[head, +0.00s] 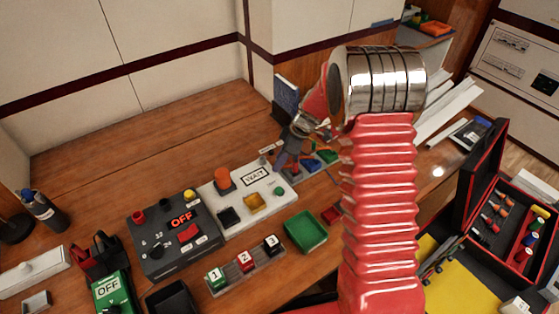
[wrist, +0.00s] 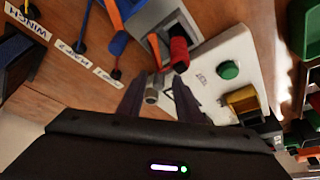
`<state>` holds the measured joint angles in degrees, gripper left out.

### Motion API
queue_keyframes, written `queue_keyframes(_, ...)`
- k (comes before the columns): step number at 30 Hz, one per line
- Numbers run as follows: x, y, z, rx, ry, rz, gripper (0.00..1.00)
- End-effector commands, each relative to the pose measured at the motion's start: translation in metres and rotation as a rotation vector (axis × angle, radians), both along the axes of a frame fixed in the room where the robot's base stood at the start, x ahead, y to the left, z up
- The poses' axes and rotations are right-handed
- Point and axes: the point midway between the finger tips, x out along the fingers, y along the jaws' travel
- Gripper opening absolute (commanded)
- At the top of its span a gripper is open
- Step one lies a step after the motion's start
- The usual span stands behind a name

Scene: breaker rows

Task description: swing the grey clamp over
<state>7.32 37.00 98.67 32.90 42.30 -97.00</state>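My gripper (wrist: 160,88) reaches down over the bench in the wrist view, its two dark fingers spread apart. A small grey cylindrical piece (wrist: 152,94) shows between the fingers, closer to the left one; I cannot tell if they touch. It may be part of the grey clamp, but I cannot be sure. Just beyond the fingertips is a grey housing (wrist: 150,16) with a dark opening and a red piece (wrist: 179,52) at it. In the head view my gripper (head: 284,164) is over the back right of the white panel (head: 232,205); the clamp is not clearly visible there.
Orange and blue levers (wrist: 118,42) stand close to the fingers, beside labelled switches. The white panel (wrist: 205,80) carries a green button (wrist: 228,70) and a yellow part (wrist: 243,102). A dark OFF box (head: 160,250) and a green tray (head: 305,231) are nearby. The back left bench is clear.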

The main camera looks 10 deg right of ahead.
Motion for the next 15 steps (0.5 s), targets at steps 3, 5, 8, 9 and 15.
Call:
queue_keyframes(3, 0.0, -0.003, 0.006, -0.001, -0.002, -0.001, 0.32)
queue_keyframes(5, -0.001, -0.005, 0.011, -0.001, -0.003, -0.001, 0.32)
queue_keyframes(8, -0.003, -0.009, 0.024, 0.0, -0.003, 0.0, 0.32)
queue_keyframes(9, -0.004, -0.011, 0.029, -0.001, -0.004, -0.001, 0.32)
queue_keyframes(15, -0.01, -0.024, 0.062, -0.001, -0.004, -0.002, 0.32)
